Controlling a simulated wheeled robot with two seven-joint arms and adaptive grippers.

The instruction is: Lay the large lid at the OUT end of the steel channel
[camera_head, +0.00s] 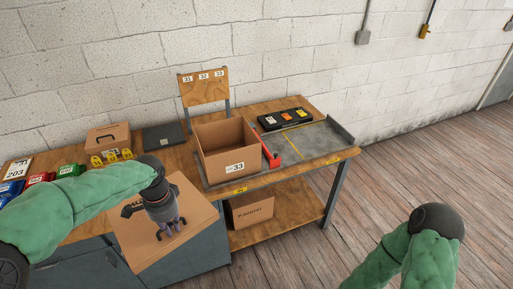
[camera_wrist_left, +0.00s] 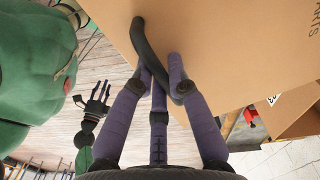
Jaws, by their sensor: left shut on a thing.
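The large lid (camera_head: 190,236) is a flat tan cardboard panel with a dark strap handle (camera_wrist_left: 152,50). My left gripper (camera_head: 170,227) is shut on that handle, its purple fingers around it in the left wrist view. The lid hangs tilted in front of the bench, left of the open carton. The steel channel (camera_head: 325,143) is a grey tray along the bench's right part, crossed by a yellow line. The open carton (camera_head: 222,166), labelled 33, stands at its left end. My right gripper (camera_wrist_left: 97,100) shows small in the left wrist view, fingers spread, empty.
A red part (camera_head: 270,156) stands beside the carton. A black tray (camera_head: 286,118) with coloured tags lies behind the channel. A board (camera_head: 204,88) marked 31, 32, 33 rises behind. Another carton (camera_head: 252,209) sits on the lower shelf. The channel's right part is clear.

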